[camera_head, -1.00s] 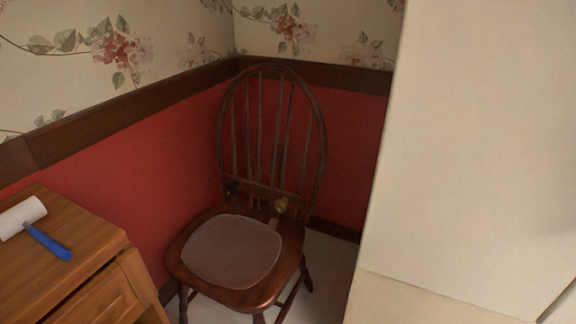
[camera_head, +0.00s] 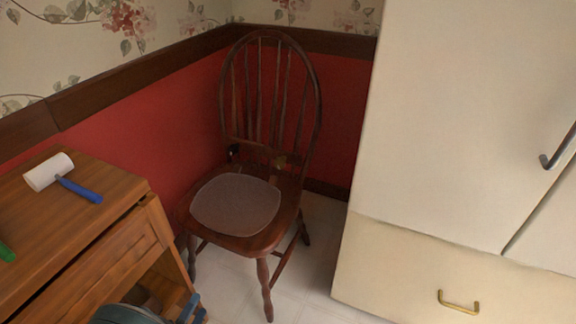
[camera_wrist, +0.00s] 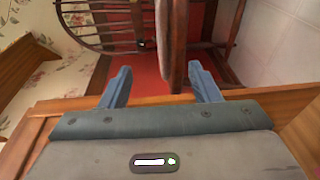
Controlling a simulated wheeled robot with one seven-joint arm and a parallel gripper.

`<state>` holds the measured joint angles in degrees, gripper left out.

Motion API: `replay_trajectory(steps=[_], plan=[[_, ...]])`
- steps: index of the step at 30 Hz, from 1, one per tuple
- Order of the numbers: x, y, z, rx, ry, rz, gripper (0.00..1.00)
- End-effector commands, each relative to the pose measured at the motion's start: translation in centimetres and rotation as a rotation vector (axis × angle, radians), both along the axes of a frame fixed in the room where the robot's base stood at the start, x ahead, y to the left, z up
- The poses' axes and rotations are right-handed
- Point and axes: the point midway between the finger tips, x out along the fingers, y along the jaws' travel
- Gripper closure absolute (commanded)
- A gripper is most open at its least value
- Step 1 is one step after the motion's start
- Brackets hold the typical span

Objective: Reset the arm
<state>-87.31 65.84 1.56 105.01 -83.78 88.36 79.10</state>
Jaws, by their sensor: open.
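My gripper (camera_wrist: 161,84) is open in the wrist view, its two blue-grey fingers apart with nothing between them. The wooden chair (camera_wrist: 172,45) shows beyond the fingers, turned on its side in that view. In the head view, part of my arm and blue finger parts (camera_head: 188,309) show at the bottom edge, low beside the open-sided wooden cabinet (camera_head: 100,245). The rest of my arm is out of view there.
The spindle-back chair (camera_head: 262,238) with a pale seat pad stands in the corner. A tall cream cupboard (camera_head: 445,130) with metal handles is on the right. A white roller with a blue handle (camera_head: 48,172) and a green item (camera_head: 6,252) lie on the cabinet top. Floor shows between chair and cupboard.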

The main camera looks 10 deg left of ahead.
Motion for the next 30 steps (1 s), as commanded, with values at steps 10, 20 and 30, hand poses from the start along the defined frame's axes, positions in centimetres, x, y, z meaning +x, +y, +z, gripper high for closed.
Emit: replay_trajectory(steps=[10,20,30], plan=[[7.6,-7.9,11.3,0.001,0.164,-0.379,0.44],[11.9,-20.8,24.0,0.12,0.473,-0.807,0.44],[10.2,-31.9,34.7,0.426,0.774,-1.069,0.44]])
